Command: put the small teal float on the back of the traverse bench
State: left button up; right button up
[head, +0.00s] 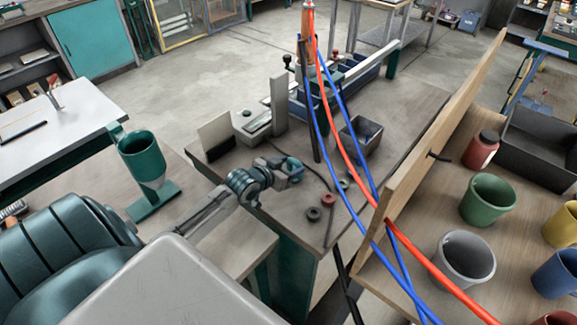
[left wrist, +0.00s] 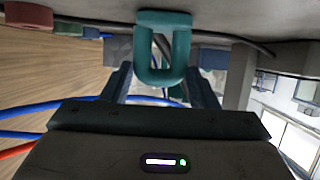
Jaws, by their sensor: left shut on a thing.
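The traverse bench (head: 405,105) has a grey-brown top and stands in the middle of the head view. My left gripper (head: 291,171) is low over the near part of this bench. It is shut on the small teal float (head: 294,163), which is partly hidden by the gripper in the head view. In the left wrist view the teal float (left wrist: 165,72) shows as a U-shaped piece between my two fingers, against or close to the grey surface at the top; I cannot tell if they touch. My right gripper is not in view.
Small rings, one black (head: 314,214) and one red (head: 328,199), lie near my gripper. Red and blue hoses (head: 350,140) hang across the bench. A tall wooden board (head: 440,125) runs along its right side. The back right top is clear.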

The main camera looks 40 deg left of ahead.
pick_arm(q)
jog(key=o, duration=1)
jog(key=shift+f, duration=0.1)
jog(key=shift+s+r, duration=0.1)
jog(key=shift+r, duration=0.1)
jog(key=d+p+v, duration=0.1)
jog(key=v, duration=1)
jog(key=shift+s+a+r, duration=0.2)
jog(key=shift+s+a, duration=0.15)
jog(key=shift+a, duration=0.1)
